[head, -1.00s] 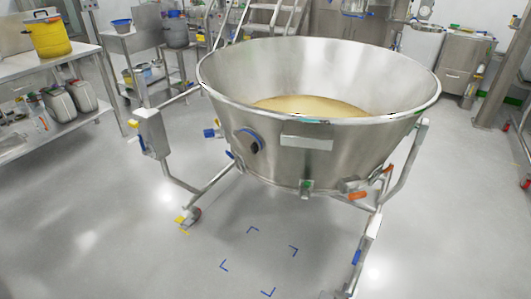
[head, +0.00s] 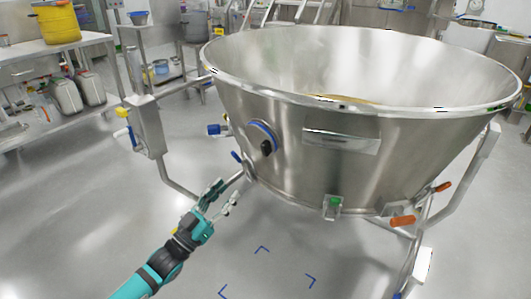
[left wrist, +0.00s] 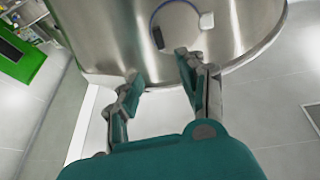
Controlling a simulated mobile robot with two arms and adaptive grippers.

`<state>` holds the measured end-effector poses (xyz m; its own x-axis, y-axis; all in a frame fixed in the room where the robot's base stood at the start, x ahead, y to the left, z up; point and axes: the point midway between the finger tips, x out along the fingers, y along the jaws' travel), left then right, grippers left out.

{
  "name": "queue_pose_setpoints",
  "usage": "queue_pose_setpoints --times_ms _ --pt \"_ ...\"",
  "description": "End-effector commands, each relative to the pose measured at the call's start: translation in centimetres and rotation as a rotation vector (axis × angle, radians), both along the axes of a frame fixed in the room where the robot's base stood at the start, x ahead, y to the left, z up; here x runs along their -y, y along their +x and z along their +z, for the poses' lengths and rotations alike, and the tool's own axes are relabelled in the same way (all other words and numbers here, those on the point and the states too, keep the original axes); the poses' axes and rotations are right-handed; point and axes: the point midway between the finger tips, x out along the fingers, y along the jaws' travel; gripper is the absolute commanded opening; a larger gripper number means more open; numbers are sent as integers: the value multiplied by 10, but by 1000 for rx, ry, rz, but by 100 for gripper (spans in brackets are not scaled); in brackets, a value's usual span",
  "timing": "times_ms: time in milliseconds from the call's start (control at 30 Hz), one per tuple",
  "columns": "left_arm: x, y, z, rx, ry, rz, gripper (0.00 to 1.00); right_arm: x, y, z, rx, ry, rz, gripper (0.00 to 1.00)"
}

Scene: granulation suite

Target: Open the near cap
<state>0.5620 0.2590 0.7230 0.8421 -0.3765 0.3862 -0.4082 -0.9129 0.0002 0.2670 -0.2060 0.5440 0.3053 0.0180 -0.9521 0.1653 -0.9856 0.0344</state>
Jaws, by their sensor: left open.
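The round cap (head: 263,139) with a blue ring and a dark knob sits on the outer wall of the large steel bowl (head: 300,122) in the head view. It looks closed against the wall. My right gripper is not in view.
The bowl stands on a steel frame with a post and box (head: 147,127) at left and orange handles (head: 402,221) at lower right. A bench with a yellow bucket (head: 58,24) is at far left. Grey floor with blue corner marks (head: 262,249) lies free in front.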

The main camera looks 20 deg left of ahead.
Motion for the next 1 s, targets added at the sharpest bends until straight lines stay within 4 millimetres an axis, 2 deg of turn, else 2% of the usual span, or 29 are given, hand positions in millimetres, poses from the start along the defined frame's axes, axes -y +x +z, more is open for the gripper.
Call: queue_pose_setpoints --times_ms 400,600,733,1000 --pt "34 78 35 2 1 2 40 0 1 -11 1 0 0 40" --pt "48 109 49 1 1 3 40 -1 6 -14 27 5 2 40" --pt "54 122 54 -2 1 2 40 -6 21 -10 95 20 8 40" --pt "57 130 58 -3 1 2 40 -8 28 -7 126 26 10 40"
